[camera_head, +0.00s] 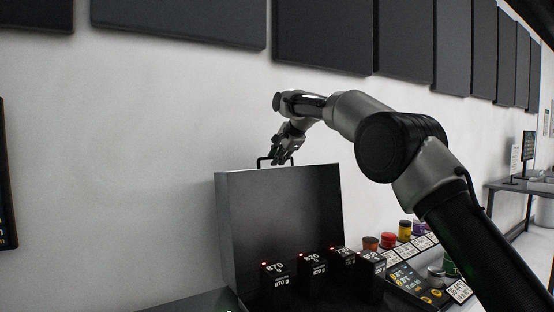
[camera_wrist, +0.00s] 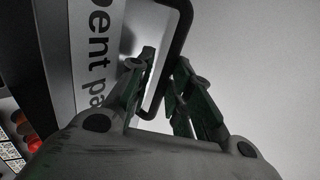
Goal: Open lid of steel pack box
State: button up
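The steel pack box's dark panel, apparently its lid (camera_head: 240,215), stands upright against the white wall in the head view. A black loop handle (camera_head: 262,162) sits on its top edge. My gripper (camera_head: 283,158) is at this handle, pointing down. In the wrist view, the handle (camera_wrist: 184,28) runs down between the two fingertips of my gripper (camera_wrist: 165,68). The fingers are parted, with a gap around the bar, and no firm grip shows. A white label with large dark letters (camera_wrist: 98,45) is on the face beside the handle. The box's inner floor is mostly hidden.
Several black blocks with weight displays (camera_head: 275,280) stand in front of the panel. Colored jars (camera_head: 388,240) and a display panel (camera_head: 408,279) lie to the right. Dark wall panels (camera_head: 180,22) hang above. Another table (camera_head: 520,187) stands far right.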

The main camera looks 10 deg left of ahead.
jog(key=v, duration=1.1)
jog(key=shift+d, duration=0.1)
jog(key=s+d+f+n+h, duration=0.2)
jog(key=s+d, duration=0.7)
jog(key=d, duration=0.4)
jog(key=s+d+f+n+h, duration=0.1)
jog(key=s+d+f+n, duration=0.15)
jog(key=s+d, duration=0.9)
jog(key=s+d+f+n+g+h, duration=0.1)
jog(key=s+d+f+n, duration=0.1)
jog(key=s+d+f, duration=0.3)
jog(key=s+d+f+n+g+h, duration=0.1)
jog(key=s+d+f, duration=0.5)
jog(key=s, duration=0.7)
jog(key=s+d+f+n+g, duration=0.1)
jog(key=s+d+f+n, duration=0.2)
jog(key=s+d+f, duration=0.3)
jog(key=s+f, duration=0.2)
jog(key=s, duration=0.1)
jog(key=shift+s+f+h, duration=0.2)
jog(key=shift+f+h, duration=0.15)
jog(key=shift+h, duration=0.05)
